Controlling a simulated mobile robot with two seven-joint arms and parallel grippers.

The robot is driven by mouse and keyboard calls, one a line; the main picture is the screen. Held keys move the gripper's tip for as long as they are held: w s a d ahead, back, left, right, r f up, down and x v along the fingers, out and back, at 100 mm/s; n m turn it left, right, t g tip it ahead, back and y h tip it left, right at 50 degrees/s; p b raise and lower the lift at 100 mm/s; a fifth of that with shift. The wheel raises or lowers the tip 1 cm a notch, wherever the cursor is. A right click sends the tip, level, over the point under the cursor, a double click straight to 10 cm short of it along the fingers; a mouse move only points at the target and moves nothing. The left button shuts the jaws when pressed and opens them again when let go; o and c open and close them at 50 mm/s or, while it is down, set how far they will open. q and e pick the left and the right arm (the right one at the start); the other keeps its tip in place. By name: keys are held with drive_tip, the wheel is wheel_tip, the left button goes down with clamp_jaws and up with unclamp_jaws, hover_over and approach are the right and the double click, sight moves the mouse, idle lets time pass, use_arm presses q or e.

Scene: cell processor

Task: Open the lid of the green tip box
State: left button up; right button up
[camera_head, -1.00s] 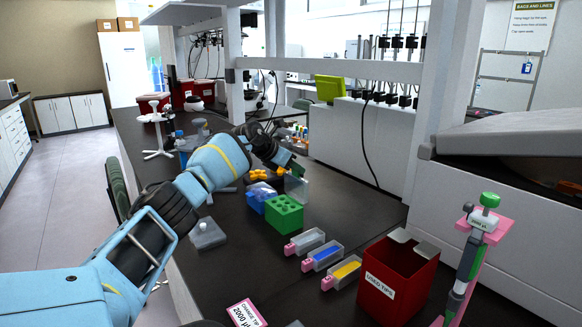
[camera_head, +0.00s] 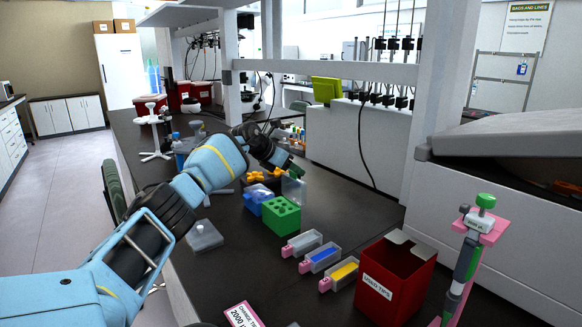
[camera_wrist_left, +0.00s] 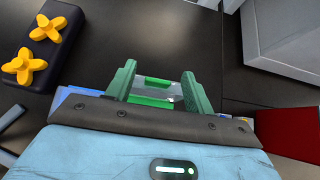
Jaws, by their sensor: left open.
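The green tip box (camera_head: 281,216) stands on the dark bench in the head view, with round openings on top. A clear panel (camera_head: 293,190), which looks like its lid, stands up at its back edge. My left gripper (camera_head: 297,172) is just above and behind this panel. In the left wrist view the two green fingers (camera_wrist_left: 158,88) are apart, with a clear piece and green strips showing between and beyond them. I cannot tell whether the fingers touch the panel. My right gripper is not in view.
A blue box (camera_head: 257,197) stands close beside the green one. A dark block with yellow knobs (camera_wrist_left: 42,40) lies near the left gripper. Several small trays (camera_head: 320,257), a red used-tips bin (camera_head: 396,282) and a pipette (camera_head: 468,255) are toward the front right.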

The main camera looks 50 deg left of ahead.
use_arm(q)
drive_tip(key=v, duration=0.7)
drive_tip(key=shift+s+r, duration=0.25)
drive_tip(key=shift+s, duration=0.05)
drive_tip(key=shift+a, duration=0.1)
idle(0.3)
